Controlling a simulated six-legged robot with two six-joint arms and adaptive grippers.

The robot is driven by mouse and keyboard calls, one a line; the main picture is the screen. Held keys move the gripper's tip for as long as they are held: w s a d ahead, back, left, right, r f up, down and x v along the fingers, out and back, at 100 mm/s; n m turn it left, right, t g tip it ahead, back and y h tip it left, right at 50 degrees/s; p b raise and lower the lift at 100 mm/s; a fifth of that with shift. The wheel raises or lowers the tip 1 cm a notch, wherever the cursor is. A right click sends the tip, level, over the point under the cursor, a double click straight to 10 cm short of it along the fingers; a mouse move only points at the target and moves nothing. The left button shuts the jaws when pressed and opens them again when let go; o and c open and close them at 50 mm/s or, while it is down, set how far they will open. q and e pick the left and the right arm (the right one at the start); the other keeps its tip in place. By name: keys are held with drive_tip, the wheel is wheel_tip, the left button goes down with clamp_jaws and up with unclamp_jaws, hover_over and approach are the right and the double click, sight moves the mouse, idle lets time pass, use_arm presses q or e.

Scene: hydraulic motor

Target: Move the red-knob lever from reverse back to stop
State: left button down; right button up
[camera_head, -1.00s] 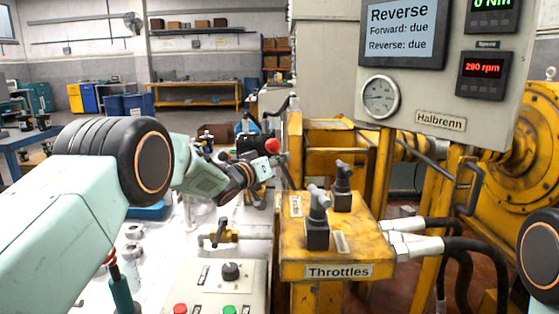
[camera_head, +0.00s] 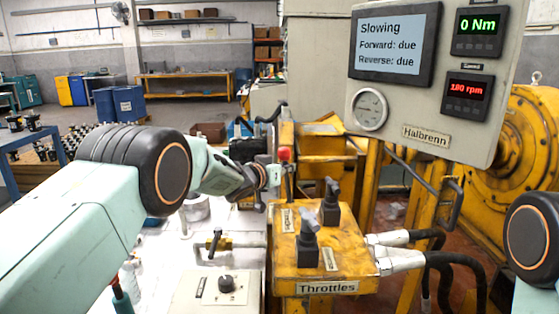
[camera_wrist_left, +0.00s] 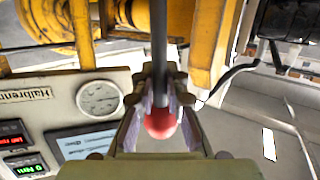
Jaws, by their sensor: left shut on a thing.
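The red-knob lever (camera_head: 285,156) stands close to upright behind the yellow throttles box (camera_head: 322,262). My left gripper (camera_head: 275,174) reaches it from the left and is shut on it just below the knob. In the left wrist view the red knob (camera_wrist_left: 160,122) shows between the fingers of my left gripper (camera_wrist_left: 160,100), with the dark rod running up out of the grip. The display (camera_head: 393,44) reads "Slowing", with Forward due and Reverse due. The speed readout (camera_head: 467,91) shows about 180 rpm and the torque readout (camera_head: 480,24) shows 0 Nm. My right gripper is not seen.
Two black throttle handles (camera_head: 308,238) stand on the yellow box. A brass valve (camera_head: 214,243) and a grey control box (camera_head: 222,290) are at the front. Black hoses (camera_head: 440,262) run off to the right, below the panel.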

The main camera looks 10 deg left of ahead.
use_arm(q)
drive_tip(key=shift+w+d+r+m+g+y+p, duration=0.15)
drive_tip(key=shift+d+m+g+y+p, duration=0.2)
drive_tip(key=shift+d+p, duration=0.3)
drive_tip(key=c, duration=1.3)
unclamp_jaws()
drive_tip(key=shift+c, duration=0.2)
drive_tip(key=v, duration=1.2)
